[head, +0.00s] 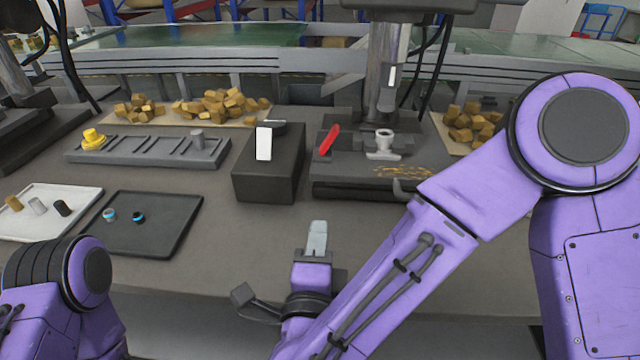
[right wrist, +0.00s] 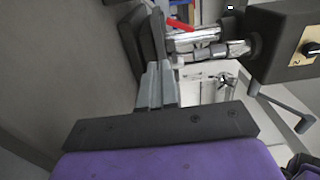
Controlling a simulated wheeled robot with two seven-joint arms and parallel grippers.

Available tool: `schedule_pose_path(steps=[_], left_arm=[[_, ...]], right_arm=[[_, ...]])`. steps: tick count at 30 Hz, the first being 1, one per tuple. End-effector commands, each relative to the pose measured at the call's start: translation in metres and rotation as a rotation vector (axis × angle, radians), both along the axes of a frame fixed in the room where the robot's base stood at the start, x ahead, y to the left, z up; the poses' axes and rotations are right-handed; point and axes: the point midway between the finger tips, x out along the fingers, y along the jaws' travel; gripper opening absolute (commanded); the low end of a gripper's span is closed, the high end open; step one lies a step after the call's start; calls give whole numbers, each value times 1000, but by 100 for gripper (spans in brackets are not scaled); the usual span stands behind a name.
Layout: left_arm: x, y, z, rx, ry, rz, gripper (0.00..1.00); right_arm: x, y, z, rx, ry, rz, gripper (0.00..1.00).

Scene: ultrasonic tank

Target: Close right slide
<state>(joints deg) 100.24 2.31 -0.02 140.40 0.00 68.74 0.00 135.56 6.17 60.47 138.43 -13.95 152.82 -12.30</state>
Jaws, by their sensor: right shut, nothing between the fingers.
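My right gripper (head: 317,238) is shut and empty, above the front part of the grey table. In the right wrist view its fingers (right wrist: 158,88) lie together and touch nothing. A dark fixture (head: 345,184) with a curved handle (head: 405,189) at its front right stands behind it, under a metal column. It carries a red lever (head: 329,139) and a grey metal fitting (head: 384,144). I cannot tell which part is the right slide or how far it is open. My left arm shows at the lower left; its gripper is out of view.
A black box (head: 268,170) with a white panel stands left of the fixture. A grey slotted rack (head: 150,151), a white tray (head: 84,194) and a black tray (head: 157,239) are at left. Brown blocks (head: 222,103) lie behind. The table front is clear around my right gripper.

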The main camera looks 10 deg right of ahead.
Motion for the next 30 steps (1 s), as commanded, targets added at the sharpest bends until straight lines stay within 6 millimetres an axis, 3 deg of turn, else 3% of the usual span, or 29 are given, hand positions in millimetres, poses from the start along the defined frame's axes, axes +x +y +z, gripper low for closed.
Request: schedule_pose_path(steps=[9, 15, 21, 30], left_arm=[[0, 0, 11, 0, -1, 0, 67], [0, 0, 17, 0, -1, 0, 67], [0, 0, 19, 0, -1, 0, 67], [0, 0, 19, 0, -1, 0, 67]], right_arm=[[68, -20, 1, 5, 4, -3, 0], [102, -30, 1, 2, 0, -1, 0], [117, -33, 0, 1, 0, 3, 0], [118, -33, 0, 2, -2, 4, 0]])
